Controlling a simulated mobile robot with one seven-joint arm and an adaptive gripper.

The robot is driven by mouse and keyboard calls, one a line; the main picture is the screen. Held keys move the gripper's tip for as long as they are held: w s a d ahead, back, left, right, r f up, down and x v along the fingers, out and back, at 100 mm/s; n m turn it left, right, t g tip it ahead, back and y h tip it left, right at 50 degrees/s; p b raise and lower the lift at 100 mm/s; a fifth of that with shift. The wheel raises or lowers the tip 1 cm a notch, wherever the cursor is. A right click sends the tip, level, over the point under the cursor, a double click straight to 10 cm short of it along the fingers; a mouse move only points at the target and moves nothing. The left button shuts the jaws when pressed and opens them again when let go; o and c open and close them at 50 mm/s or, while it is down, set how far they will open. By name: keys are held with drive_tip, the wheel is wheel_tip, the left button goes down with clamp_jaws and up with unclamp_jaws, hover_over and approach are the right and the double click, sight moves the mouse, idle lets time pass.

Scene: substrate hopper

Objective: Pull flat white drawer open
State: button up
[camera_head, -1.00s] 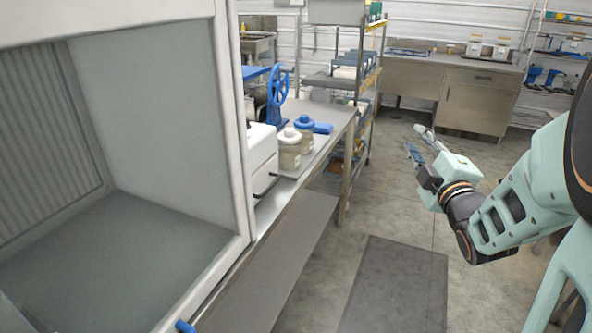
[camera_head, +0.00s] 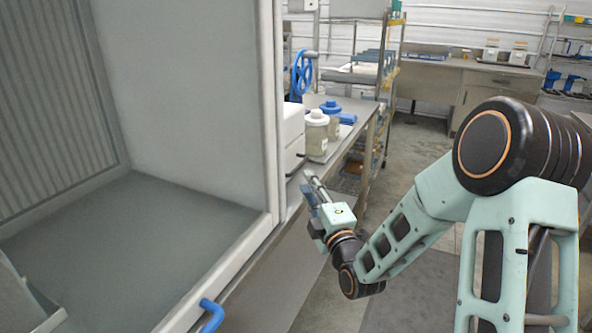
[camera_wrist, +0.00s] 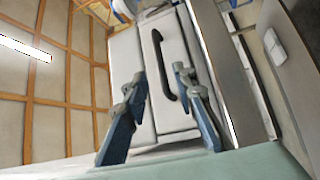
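The flat white drawer (camera_wrist: 172,112) shows its pale front in the wrist view, with a dark bar handle (camera_wrist: 161,62) on it. In the head view the white drawer unit (camera_head: 292,128) stands on the bench, partly hidden behind the white frame of the hood. My gripper (camera_head: 312,184) is in front of the unit, a little below it in the picture. In the wrist view my gripper (camera_wrist: 160,80) is open, with its two blue fingers apart and the handle showing between and beyond them. Nothing is between the fingers. I cannot tell the exact gap to the handle.
Two jars with blue-and-white lids (camera_head: 316,132) stand on the bench (camera_head: 343,147) right of the drawer unit. The large white-framed hood (camera_head: 276,100) fills the left, with a blue handle (camera_head: 211,315) at its lower edge. Open floor (camera_head: 405,165) lies to the right.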

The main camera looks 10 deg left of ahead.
sight(299, 165)
drive_tip(key=x, duration=0.8)
drive_tip(key=shift+a, duration=0.1)
drive_tip(key=shift+c, duration=0.2)
clamp_jaws()
